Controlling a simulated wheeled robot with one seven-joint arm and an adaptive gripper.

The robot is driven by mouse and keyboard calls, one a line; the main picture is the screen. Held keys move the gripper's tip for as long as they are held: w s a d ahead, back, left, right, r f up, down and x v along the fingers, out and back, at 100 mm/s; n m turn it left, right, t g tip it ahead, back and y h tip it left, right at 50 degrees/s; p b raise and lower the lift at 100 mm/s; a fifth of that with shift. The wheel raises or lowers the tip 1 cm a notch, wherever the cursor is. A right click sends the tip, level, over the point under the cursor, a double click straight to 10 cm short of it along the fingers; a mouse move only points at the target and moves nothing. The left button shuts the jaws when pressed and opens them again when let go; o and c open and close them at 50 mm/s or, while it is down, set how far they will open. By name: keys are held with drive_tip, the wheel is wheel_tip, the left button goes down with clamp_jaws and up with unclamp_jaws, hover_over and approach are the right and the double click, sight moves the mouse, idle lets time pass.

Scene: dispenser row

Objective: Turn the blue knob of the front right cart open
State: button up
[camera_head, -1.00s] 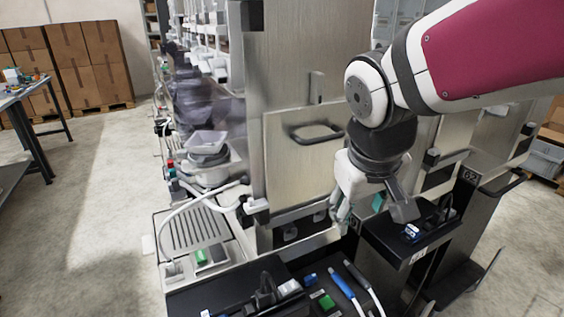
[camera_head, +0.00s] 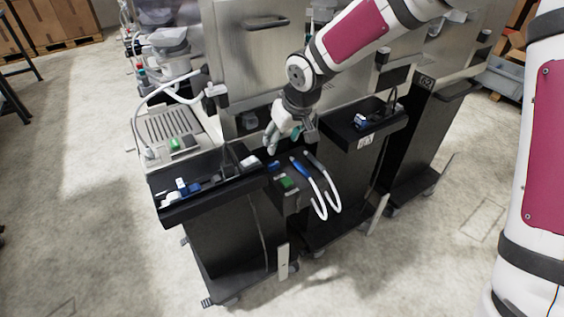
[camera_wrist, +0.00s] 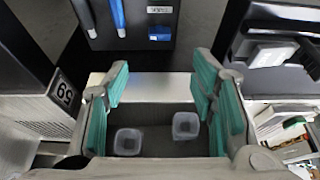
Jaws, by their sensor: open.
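A small blue-and-white part (camera_head: 361,120), which looks like a blue knob, sits in the black top tray of the right-hand front cart (camera_head: 366,129). Its turn position is too small to read. My gripper (camera_head: 284,138) is open and empty, pointing down to the left of that tray, apart from the blue part.
A left front cart (camera_head: 205,190) carries blue-and-white parts (camera_head: 186,187). Between the carts lies a panel with a green block (camera_head: 287,182) and hoses (camera_head: 320,190). Steel cabinets (camera_head: 245,60) stand close behind. The floor in front is clear.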

sight(273, 163)
drive_tip(key=b+x, duration=0.1)
drive_tip(key=x, duration=1.2)
drive_tip(key=shift+f, duration=0.15)
drive_tip(key=c, duration=1.1)
